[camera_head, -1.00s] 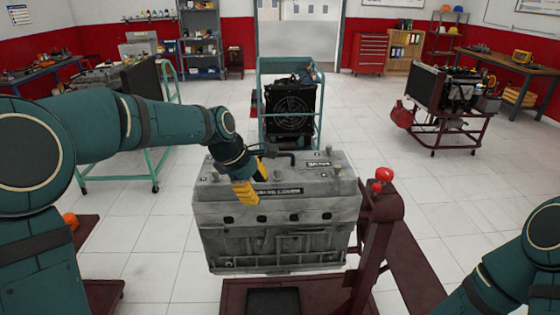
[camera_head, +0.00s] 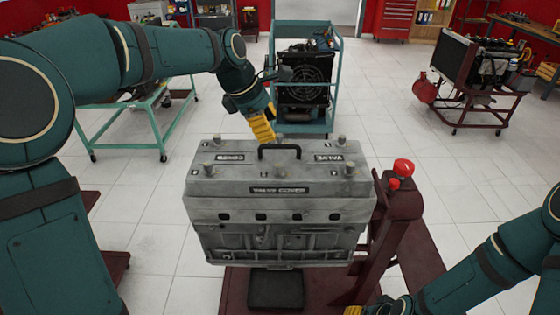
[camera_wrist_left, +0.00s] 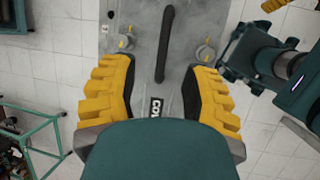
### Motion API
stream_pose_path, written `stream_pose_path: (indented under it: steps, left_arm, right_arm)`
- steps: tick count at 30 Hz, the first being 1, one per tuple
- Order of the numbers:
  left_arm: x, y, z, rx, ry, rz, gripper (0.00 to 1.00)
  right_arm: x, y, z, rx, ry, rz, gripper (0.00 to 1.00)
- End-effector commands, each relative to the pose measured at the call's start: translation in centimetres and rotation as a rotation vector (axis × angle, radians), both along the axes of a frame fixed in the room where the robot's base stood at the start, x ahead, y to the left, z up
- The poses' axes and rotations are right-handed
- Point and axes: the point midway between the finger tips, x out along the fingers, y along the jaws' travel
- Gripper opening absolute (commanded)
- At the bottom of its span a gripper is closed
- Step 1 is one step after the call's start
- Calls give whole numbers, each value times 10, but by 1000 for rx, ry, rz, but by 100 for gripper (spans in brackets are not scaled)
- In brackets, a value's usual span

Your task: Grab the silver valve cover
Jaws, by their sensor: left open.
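The silver valve cover (camera_head: 315,188) is the grey top of the engine block, with bolts and labels on it. A black handle (camera_head: 279,149) stands up from its middle. My left gripper (camera_head: 262,127) is open and empty above the cover, near the handle's left end. In the left wrist view the yellow fingers of the left gripper (camera_wrist_left: 160,75) are spread on either side of the black handle (camera_wrist_left: 165,43), apart from it. Only yellow tips of my right gripper (camera_head: 378,308) show at the bottom edge; the rest is cut off.
The engine block (camera_head: 280,240) sits on a dark red stand (camera_head: 400,200) with a red knob (camera_head: 403,167) to the right of the cover. A teal cart with a radiator (camera_head: 303,80) stands behind. Another engine on a stand (camera_head: 480,65) is at back right. The tiled floor between is clear.

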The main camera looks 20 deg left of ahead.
Motion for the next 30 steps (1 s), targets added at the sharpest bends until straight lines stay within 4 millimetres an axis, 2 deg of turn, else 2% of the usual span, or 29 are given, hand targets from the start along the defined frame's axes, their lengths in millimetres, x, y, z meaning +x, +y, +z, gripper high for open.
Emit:
stream_pose_path:
  steps: [3,11,19,28,29,30]
  left_arm:
    - [4,-5,-15,0,2,-1,47]
    - [8,-12,-32,0,1,1,47]
    - [15,-25,-65,1,2,-1,47]
    - [17,-27,-69,0,-1,0,47]
    - [17,-27,-69,0,-1,0,50]
    - [17,-27,-69,0,-1,0,35]
  right_arm:
    - [0,0,-2,0,0,0,47]
    - [0,0,-3,-1,0,0,47]
    - [0,0,-5,-1,0,0,47]
    - [0,0,-5,-1,0,0,47]
    - [0,0,-5,-1,0,0,47]
    - [0,0,-5,-1,0,0,47]
